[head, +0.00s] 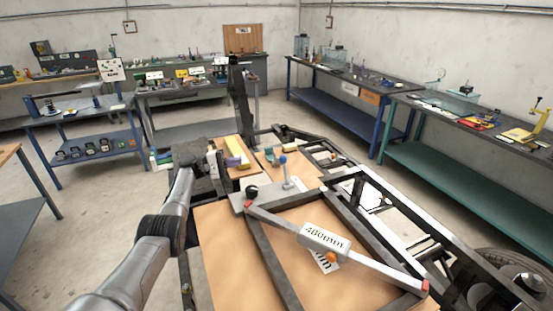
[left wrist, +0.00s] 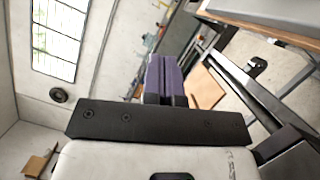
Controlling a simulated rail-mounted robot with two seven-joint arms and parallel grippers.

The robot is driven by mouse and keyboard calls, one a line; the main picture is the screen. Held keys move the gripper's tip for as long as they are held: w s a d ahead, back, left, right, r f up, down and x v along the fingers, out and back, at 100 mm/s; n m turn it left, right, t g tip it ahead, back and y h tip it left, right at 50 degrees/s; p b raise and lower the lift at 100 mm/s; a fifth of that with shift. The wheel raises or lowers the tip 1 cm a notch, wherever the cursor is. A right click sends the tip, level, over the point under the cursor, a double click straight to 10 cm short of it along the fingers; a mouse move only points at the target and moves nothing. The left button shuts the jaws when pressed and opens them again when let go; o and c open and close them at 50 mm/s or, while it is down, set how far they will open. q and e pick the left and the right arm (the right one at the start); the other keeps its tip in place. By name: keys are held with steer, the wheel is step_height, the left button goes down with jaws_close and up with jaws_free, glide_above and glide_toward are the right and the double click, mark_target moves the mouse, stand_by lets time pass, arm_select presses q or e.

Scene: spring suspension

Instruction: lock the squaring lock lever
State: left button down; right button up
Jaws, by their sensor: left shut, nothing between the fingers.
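A short upright lever with a blue ball knob (head: 283,160) stands on a light grey plate (head: 270,195) at the far corner of the frame jig. It looks like the squaring lock lever, but no label confirms this. A black knob (head: 251,190) sits at the plate's left side. My left gripper (head: 233,161) is left of the lever and apart from it. Its purple fingers, pressed together and empty, also show in the left wrist view (left wrist: 165,80). The lever cannot be made out in that view. My right gripper is not in view.
A measuring bar marked 480mm (head: 325,240), with red ends, lies diagonally across the dark frame (head: 265,245) over a wooden board (head: 225,255). A yellow block (head: 236,147) lies near my left gripper.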

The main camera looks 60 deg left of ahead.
mark_target(285, 172)
arm_select(q)
steer(key=s+d+p+x, duration=0.1)
steer(key=d+p+x, duration=0.1)
steer(key=x, duration=1)
steer(key=shift+w+d+r+p, duration=0.2)
steer(key=shift+d+r+p, duration=0.2)
steer(key=shift+p, duration=0.5)
